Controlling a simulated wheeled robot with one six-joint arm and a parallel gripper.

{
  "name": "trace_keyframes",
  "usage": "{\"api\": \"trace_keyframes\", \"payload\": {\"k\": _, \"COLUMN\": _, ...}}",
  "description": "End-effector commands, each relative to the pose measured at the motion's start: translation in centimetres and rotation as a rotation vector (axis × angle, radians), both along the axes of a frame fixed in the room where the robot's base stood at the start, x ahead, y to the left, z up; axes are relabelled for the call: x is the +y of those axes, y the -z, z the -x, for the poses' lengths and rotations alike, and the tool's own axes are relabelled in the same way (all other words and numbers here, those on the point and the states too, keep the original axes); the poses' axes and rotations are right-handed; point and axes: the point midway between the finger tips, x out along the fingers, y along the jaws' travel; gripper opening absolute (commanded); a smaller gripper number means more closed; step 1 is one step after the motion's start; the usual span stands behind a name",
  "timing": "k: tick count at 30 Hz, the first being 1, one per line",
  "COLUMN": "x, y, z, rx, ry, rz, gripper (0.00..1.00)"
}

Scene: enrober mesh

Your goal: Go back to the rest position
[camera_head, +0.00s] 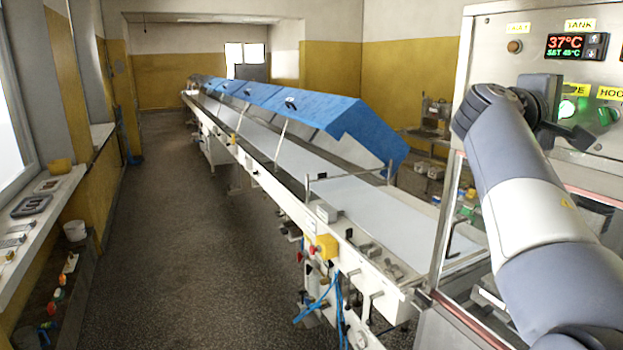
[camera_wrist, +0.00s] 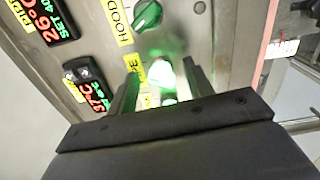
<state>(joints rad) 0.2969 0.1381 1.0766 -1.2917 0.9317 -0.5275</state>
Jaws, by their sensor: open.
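My gripper (camera_head: 572,132) is at the upper right in the head view, close in front of the control panel (camera_head: 482,75). In the wrist view my gripper (camera_wrist: 163,88) shows its two dark fingers apart, one on each side of a bright green-lit control (camera_wrist: 160,70). Whether the fingers touch it I cannot tell. The glow also shows in the head view (camera_head: 567,110), beside a partly hidden yellow label. A green knob (camera_wrist: 148,15) by the HOOD label sits just beyond the fingers, apart from them.
The panel display (camera_head: 566,44) reads 37°C. A glass-sided frame (camera_head: 448,235) stands below the panel, near my arm. A long conveyor (camera_head: 375,205) with a blue cover (camera_head: 310,108) runs to the back. The floor aisle (camera_head: 190,250) left of it is clear. A windowsill (camera_head: 48,205) holds small items.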

Motion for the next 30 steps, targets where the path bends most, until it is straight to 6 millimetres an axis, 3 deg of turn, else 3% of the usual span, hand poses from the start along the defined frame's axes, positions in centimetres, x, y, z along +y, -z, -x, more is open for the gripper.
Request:
{"api": "trace_keyframes", "payload": {"k": 14, "x": 0.0, "y": -0.7, "z": -0.1, "rx": 0.409, "ry": 0.000, "rz": 0.167, "gripper": 0.49}}
{"api": "trace_keyframes", "payload": {"k": 16, "x": 1.4, "y": 0.1, "z": 0.4, "rx": 0.414, "ry": -0.004, "rz": 0.174, "gripper": 0.49}}
{"api": "trace_keyframes", "payload": {"k": 24, "x": 5.9, "y": 0.1, "z": 2.2, "rx": 0.411, "ry": -0.004, "rz": 0.172, "gripper": 0.49}}
{"api": "trace_keyframes", "payload": {"k": 30, "x": 7.8, "y": 0.0, "z": 3.0, "rx": 0.412, "ry": -0.003, "rz": 0.170, "gripper": 0.49}}
